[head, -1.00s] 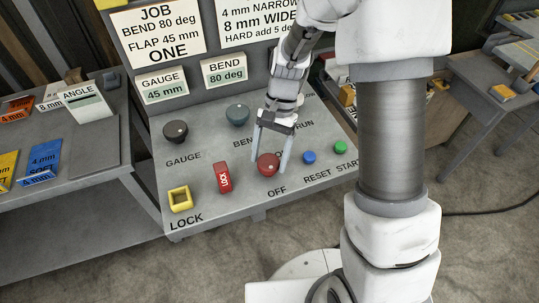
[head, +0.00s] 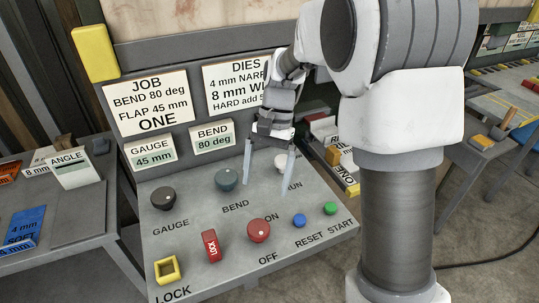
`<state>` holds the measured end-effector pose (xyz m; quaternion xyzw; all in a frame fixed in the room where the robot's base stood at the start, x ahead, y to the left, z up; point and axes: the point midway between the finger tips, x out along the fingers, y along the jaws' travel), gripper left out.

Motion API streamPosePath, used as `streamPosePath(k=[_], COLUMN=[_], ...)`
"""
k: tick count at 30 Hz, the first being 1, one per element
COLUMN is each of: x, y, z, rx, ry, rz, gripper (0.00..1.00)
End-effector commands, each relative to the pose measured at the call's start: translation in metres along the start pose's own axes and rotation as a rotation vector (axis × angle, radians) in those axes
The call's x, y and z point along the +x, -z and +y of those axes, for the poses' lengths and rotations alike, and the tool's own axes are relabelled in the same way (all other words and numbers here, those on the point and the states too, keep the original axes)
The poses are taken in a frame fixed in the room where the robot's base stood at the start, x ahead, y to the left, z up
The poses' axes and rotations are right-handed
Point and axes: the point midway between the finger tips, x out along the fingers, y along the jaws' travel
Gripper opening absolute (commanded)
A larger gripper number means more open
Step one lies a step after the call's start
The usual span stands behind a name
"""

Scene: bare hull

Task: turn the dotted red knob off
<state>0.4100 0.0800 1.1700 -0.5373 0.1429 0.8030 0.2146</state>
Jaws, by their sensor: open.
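The dotted red knob (head: 258,230) sits on the sloped grey control panel (head: 205,250), between the words ON and OFF.
Sign boards (head: 150,104) stand behind.

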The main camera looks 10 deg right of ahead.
Motion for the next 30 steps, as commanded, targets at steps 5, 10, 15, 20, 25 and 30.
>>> streamPosePath(k=[5, 10, 15, 20, 25, 30], x=[-0.036, -0.053, -0.058, -0.058, -0.057, -0.062], y=[0.001, 0.0, 0.0, 0.0, 0.0, -0.005], z=[0.0, 0.0, 0.0, 0.0, 0.0, 0.005], rx=[0.001, 0.001, 0.001, 0.001, 0.001, -0.015], ry=[0.001, 0.0, 0.0, 0.0, 0.0, 0.008], rz=[0.003, 0.001, 0.001, 0.0, 0.0, 0.023], gripper=[0.99, 0.99, 0.99, 0.99, 0.99, 0.99])
